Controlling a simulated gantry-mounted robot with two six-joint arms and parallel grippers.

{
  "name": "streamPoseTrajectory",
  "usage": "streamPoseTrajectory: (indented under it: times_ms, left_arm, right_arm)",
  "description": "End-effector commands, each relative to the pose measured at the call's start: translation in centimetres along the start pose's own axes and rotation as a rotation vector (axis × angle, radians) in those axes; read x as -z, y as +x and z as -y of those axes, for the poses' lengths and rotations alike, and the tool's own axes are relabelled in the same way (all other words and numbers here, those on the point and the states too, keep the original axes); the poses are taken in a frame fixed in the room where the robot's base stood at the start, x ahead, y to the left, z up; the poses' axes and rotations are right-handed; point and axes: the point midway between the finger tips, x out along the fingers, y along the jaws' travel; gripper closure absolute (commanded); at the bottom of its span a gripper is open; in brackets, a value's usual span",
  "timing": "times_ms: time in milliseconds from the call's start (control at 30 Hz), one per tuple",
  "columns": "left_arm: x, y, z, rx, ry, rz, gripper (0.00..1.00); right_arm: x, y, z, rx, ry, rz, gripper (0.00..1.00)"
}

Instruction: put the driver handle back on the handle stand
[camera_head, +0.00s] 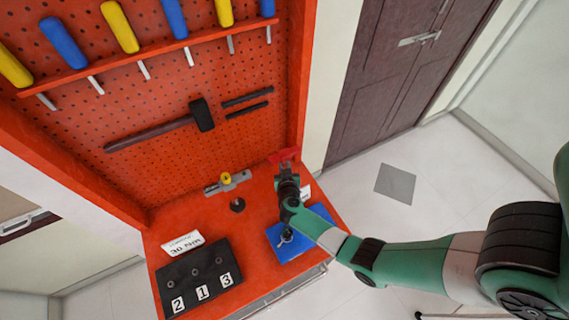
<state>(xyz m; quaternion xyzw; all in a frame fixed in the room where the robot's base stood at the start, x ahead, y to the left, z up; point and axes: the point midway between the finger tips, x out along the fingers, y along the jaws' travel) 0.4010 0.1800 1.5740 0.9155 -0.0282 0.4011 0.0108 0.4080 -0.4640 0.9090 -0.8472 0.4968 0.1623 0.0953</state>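My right arm comes in from the right, and its dark gripper (287,178) is over the back right of the red bench top. A red piece (284,156) shows right at the gripper's tip. I cannot tell whether it is held or only behind the fingers, nor whether it is the driver handle. The fingers are too small and dark to read. A small round black piece (237,204) stands on the bench left of the gripper and may be the handle stand. My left gripper is not in view.
A grey metal fixture with a yellow knob (226,179) sits at the bench back. A blue mat (281,248) with a metal part lies partly under my arm. A black numbered block (211,264) is front left. Screwdrivers and a hammer (201,115) hang on the red pegboard (180,85).

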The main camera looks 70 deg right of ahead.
Motion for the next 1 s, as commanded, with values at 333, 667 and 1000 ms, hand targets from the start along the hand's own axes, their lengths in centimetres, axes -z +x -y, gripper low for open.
streamPoseTrajectory:
  times_ms: [333, 667, 1000]
  left_arm:
    - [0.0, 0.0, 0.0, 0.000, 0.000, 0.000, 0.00]
    - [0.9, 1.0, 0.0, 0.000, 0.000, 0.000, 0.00]
    - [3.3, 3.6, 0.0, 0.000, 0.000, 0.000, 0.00]
  right_arm:
    - [0.0, 0.0, 0.0, 0.000, 0.000, 0.000, 0.49]
    - [0.3, -1.9, 0.1, 0.003, -0.003, 0.002, 0.49]
    - [0.4, -9.7, 0.1, 0.005, -0.003, 0.000, 0.49]
